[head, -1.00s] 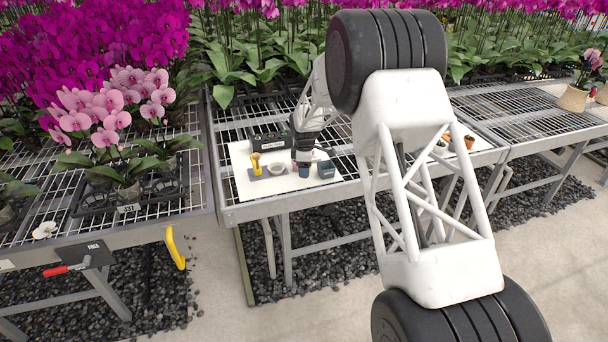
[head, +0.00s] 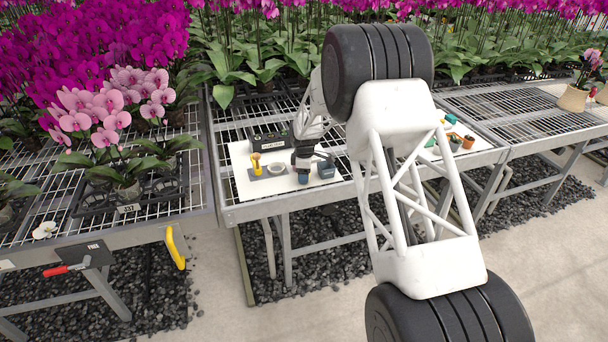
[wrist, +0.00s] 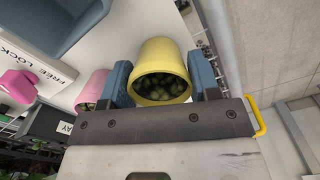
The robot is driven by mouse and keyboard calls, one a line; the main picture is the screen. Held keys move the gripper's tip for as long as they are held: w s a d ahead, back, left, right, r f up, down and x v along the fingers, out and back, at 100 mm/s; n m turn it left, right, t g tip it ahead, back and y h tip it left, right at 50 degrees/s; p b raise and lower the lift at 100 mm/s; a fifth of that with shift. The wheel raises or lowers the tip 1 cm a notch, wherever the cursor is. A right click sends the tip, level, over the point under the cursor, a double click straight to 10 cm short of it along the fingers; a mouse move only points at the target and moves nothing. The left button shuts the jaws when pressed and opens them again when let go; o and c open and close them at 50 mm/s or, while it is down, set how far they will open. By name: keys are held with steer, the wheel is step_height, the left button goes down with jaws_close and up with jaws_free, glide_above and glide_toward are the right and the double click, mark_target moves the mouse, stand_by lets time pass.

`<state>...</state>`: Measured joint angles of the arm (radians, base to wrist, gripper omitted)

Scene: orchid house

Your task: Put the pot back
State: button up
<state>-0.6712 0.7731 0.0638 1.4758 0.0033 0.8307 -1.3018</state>
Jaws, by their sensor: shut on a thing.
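In the wrist view a yellow pot (wrist: 162,55) with dark, pebble-like filling sits between the two blue fingers of my gripper (wrist: 162,85), which is shut on it. The pot's open mouth faces the camera. In the head view my gripper (head: 303,174) is low over the white sheet (head: 245,185) on the bench, just left of a blue-grey tub (head: 326,168). The held pot cannot be made out there. A pink pot (wrist: 91,88) stands close outside the left finger in the wrist view. Whether the held pot touches the sheet cannot be told.
The tub's blue wall (wrist: 60,25) fills the upper left of the wrist view. On the sheet are a yellow upright item (head: 256,164), a grey round dish (head: 278,168) and a black box (head: 268,141) behind. Several small pots, one orange (head: 468,142), stand on the right.

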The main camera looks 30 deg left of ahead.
steer(key=shift+f, duration=0.15)
steer(key=o, duration=1)
step_height(320, 180, up, 12)
steer(key=shift+r, duration=0.1)
stand_by(0.4)
stand_by(0.6)
steer(key=shift+d+r, duration=0.1)
